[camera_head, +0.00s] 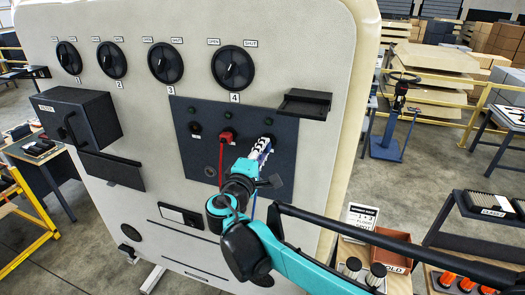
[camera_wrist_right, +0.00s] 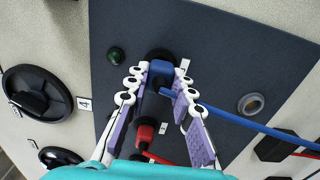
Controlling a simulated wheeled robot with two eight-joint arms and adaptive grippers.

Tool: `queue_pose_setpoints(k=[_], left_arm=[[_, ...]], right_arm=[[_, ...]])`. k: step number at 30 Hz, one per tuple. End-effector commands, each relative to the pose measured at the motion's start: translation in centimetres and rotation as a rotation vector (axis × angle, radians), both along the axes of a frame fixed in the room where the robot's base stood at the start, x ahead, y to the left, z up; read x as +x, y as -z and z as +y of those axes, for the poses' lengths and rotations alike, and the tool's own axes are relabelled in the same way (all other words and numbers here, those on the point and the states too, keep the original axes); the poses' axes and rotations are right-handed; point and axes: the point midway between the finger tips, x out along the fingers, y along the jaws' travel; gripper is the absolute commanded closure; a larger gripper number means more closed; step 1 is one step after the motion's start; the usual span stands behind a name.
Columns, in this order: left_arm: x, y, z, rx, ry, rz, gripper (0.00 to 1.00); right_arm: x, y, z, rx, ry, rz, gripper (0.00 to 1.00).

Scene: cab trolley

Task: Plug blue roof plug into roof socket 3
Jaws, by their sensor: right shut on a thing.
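My right gripper (camera_head: 263,148) is at the rightmost socket on the dark panel (camera_head: 285,165) of the cab wall. In the right wrist view, its fingertips (camera_wrist_right: 161,76) are shut on the blue plug (camera_wrist_right: 161,71). The plug points at the black round socket (camera_wrist_right: 160,54), in line with it and touching or very near; I cannot tell how deep it sits. Its blue cable (camera_wrist_right: 235,121) trails to the right. The red plug (camera_head: 227,136) sits in the middle socket. The left socket (camera_head: 195,128) looks empty. Socket numbers are not readable. My left gripper is not in view.
Numbered dials, such as dial 4 (camera_head: 233,68), line the wall above the panel. A black ledge (camera_head: 304,103) juts out at the panel's upper right. A black box (camera_head: 76,118) stands out at left. The red cable (camera_head: 221,165) hangs beside my gripper.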

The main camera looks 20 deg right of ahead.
Motion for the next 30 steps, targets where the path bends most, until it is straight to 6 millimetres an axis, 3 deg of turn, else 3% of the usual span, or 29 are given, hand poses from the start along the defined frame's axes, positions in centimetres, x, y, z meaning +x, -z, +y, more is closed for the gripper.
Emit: queue_pose_setpoints(k=[19,20,22,30], left_arm=[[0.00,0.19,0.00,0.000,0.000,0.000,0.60],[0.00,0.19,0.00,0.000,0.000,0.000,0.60],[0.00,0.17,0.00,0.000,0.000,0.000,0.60],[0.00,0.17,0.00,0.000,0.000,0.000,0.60]], right_arm=[[0.90,0.00,-0.60,0.000,0.001,0.000,1.00],[0.90,-0.01,-0.58,0.000,0.000,0.000,0.72],[0.88,-0.01,-0.57,0.000,0.000,0.000,0.53],[0.86,0.00,-0.55,0.000,0.000,0.000,0.53]])
